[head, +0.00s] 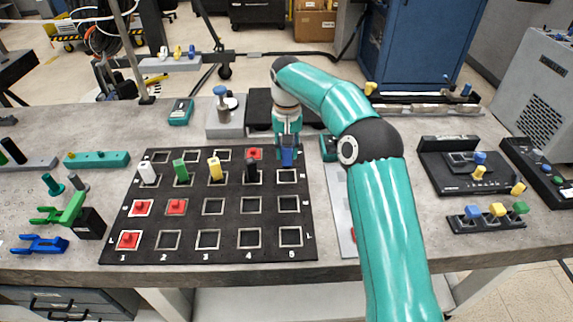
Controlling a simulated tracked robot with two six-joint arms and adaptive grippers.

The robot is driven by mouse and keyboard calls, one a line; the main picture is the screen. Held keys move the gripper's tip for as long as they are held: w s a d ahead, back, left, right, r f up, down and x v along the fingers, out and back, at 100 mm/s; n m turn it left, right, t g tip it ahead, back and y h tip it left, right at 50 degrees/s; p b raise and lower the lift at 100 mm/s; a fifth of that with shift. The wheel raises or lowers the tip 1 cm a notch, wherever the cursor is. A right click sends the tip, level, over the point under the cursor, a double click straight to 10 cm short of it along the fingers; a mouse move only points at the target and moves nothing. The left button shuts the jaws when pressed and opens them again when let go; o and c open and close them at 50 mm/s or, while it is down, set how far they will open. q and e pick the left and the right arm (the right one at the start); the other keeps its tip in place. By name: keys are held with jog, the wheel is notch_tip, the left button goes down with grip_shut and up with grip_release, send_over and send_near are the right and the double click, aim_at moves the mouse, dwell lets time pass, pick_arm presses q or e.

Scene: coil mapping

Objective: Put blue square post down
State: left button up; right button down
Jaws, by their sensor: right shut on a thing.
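The blue square post (288,158) is upright at the far right column of the black grid board (230,257), near the back. My right gripper (288,147) is above the board and shut on the post's upper part. The post's lower end is just behind the square frame in the second row from the back, column 5 (290,176). I cannot tell whether it touches the board. The top-row cell there is hidden by the post and gripper. My left gripper is not in view.
White (148,174), green (180,171), yellow (214,170) and black (251,170) posts stand in the board's second row. Several red pieces (176,207) sit in other cells. My right arm covers part of a grey plate (340,205) right of the board.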

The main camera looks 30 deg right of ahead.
aim_at(287, 164)
jog(key=shift+f, duration=2.25)
jog(key=shift+f, duration=0.15)
jog(key=c, duration=0.9)
grip_release()
notch_tip(287, 164, up, 12)
jog(key=shift+r+p, duration=0.15)
jog(key=shift+p, duration=0.75)
